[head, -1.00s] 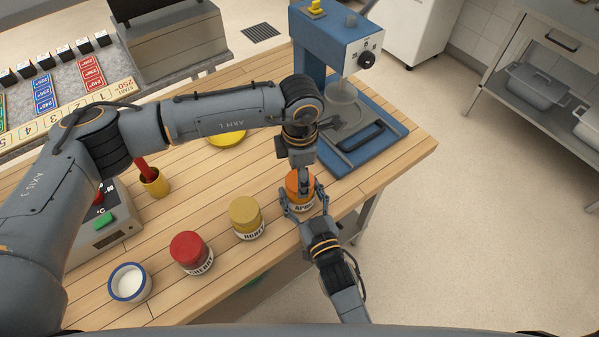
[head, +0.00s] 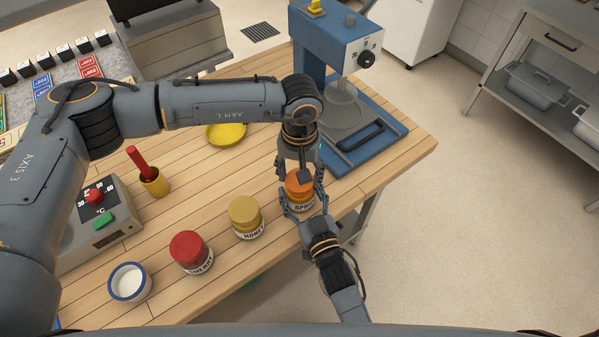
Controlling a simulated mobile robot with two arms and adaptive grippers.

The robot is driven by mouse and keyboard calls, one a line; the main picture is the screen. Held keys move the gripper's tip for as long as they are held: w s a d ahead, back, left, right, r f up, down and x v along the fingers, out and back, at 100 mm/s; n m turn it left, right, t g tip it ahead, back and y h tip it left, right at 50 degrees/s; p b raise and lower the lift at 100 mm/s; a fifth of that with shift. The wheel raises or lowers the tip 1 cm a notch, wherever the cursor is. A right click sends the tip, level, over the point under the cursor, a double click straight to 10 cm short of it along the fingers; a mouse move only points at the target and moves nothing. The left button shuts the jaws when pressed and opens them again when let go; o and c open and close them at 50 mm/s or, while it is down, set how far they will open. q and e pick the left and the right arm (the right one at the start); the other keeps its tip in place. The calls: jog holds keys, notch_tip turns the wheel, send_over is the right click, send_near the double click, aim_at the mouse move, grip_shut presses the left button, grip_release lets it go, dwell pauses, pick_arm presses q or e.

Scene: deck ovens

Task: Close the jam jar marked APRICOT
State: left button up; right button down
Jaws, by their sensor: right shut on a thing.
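The APRICOT jar (head: 304,207) stands at the right edge of the wooden counter, its label partly covered by fingers. Its orange lid (head: 299,182) sits on top; I cannot tell how tightly. My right gripper (head: 306,203) comes from below and is shut on the jar body. My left gripper (head: 300,170) points down from above, its fingers spread at either side of the lid and seemingly clear of it.
A HONEY jar (head: 245,215) with a yellow lid and a red-lidded jar (head: 190,252) stand to the left. A white bowl with a blue rim (head: 128,284) is farther left. A blue machine (head: 338,50) stands behind; a yellow dish (head: 226,135) lies behind the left arm.

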pick_arm(q)
jog(key=m, duration=0.8)
jog(key=shift+m, duration=0.3)
jog(key=o, duration=0.7)
jog(key=shift+o, duration=0.2)
jog(key=shift+r, duration=2.25)
